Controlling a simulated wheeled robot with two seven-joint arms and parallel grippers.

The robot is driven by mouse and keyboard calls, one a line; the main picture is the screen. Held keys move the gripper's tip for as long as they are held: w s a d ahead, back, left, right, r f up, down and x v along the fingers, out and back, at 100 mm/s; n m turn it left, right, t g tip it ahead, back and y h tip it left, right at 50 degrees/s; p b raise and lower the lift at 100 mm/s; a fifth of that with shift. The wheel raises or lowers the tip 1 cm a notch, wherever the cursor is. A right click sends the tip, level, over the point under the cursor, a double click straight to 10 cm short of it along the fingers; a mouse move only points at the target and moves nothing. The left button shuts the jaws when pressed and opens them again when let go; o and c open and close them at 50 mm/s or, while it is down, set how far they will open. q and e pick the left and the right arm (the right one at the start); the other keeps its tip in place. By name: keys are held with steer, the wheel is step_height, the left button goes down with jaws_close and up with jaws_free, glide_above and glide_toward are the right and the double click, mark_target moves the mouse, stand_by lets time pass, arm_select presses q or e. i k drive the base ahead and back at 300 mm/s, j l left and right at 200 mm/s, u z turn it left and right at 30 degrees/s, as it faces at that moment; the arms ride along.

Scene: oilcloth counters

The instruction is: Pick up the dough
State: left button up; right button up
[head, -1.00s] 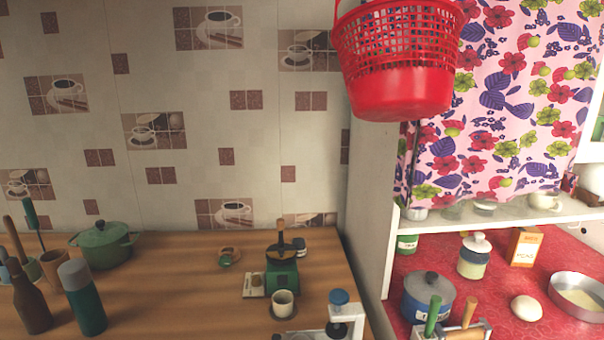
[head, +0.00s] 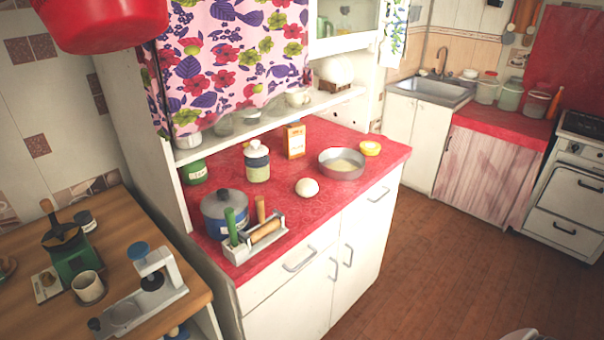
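The dough (head: 307,187) is a pale, round ball. It sits on the red oilcloth counter (head: 284,221), near the front edge, in the head view. A round metal pan (head: 342,172) with something pale inside stands to its right and a little behind. Nothing covers the dough from this view. Neither of my grippers shows in the head view.
A grey-blue lidded pot (head: 226,214) and a rack with a rolling pin (head: 266,231) stand left of the dough. A shelf (head: 270,120) overhangs the back. Floor (head: 430,250) is clear at right.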

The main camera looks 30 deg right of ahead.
mark_target(306, 187)
steer(key=z, duration=1.1)
